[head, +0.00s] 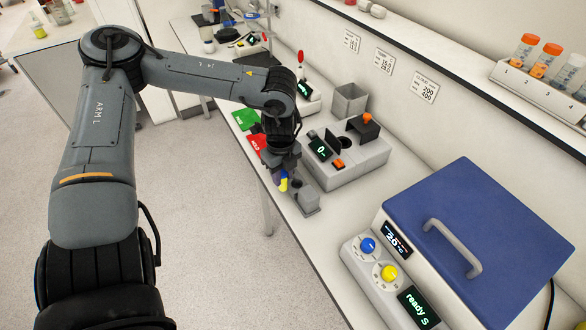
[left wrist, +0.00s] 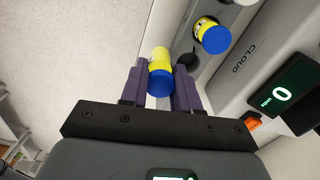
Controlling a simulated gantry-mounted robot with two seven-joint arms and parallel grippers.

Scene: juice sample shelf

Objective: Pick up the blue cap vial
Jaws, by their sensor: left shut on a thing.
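My left gripper (left wrist: 159,85) is shut on a vial with a yellow body and a blue cap (left wrist: 161,72), held between its purple fingers. In the head view the left gripper (head: 281,180) is low beside a grey block with a round hole (head: 308,204), and some yellow of the vial (head: 284,185) shows at the fingers. A second yellow vial with a blue cap (left wrist: 214,38) shows beyond the fingers in the left wrist view; I cannot make it out in the head view. My right gripper is not in view.
A grey meter with a display reading 0 (head: 320,149) and orange knobs stands close behind the gripper. Green and red mats (head: 246,118) lie to its left. A blue-lidded box (head: 475,235) with a handle is at the right. A rack of orange-capped tubes (head: 514,76) stands on the shelf.

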